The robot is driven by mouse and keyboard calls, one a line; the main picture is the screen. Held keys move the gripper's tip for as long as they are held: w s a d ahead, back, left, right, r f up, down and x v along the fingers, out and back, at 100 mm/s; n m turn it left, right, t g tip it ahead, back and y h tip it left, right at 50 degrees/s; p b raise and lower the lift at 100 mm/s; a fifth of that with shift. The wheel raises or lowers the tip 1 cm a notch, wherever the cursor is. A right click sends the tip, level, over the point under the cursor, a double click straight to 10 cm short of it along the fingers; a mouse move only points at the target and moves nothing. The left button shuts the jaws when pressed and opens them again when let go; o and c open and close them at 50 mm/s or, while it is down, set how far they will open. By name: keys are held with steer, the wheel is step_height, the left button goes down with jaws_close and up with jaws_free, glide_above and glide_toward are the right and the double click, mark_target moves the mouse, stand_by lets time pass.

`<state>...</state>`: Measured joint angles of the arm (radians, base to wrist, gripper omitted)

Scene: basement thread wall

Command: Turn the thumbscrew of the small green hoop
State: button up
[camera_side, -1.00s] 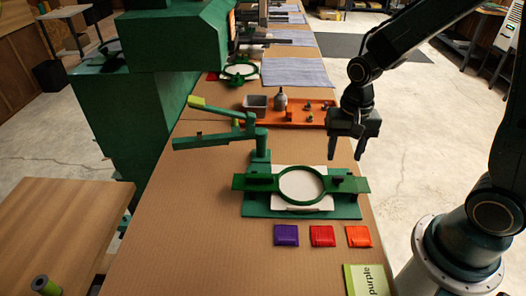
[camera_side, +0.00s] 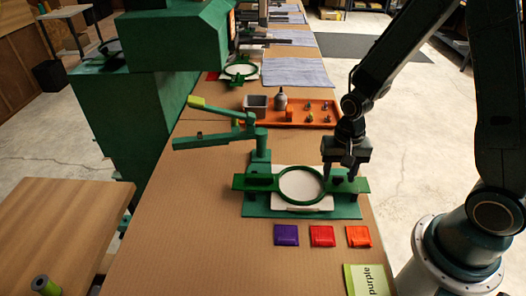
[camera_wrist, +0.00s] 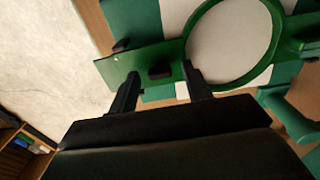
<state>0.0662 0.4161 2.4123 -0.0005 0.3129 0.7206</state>
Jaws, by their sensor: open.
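A green hoop (camera_side: 301,201) lies on a white cloth in a green fixture (camera_side: 258,211) near the table's middle. Its dark thumbscrew (camera_wrist: 160,71) sits on the flat green arm beside the ring, and the wrist view shows it clearly. My gripper (camera_side: 341,177) is open and low over the right side of the fixture. In the wrist view, the fingers of my gripper (camera_wrist: 160,82) are spread to the left and right of the thumbscrew, with gaps on both sides. In the side view the thumbscrew is largely hidden by the fingers.
Purple (camera_side: 286,235), red (camera_side: 322,236) and orange (camera_side: 358,236) packets lie in front of the fixture. A green lever arm (camera_side: 215,138) stands behind-left. An orange tray (camera_side: 300,124) and another green hoop (camera_side: 241,79) are farther back.

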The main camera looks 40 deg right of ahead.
steer(key=shift+c, duration=0.4)
steer(key=c, duration=0.9)
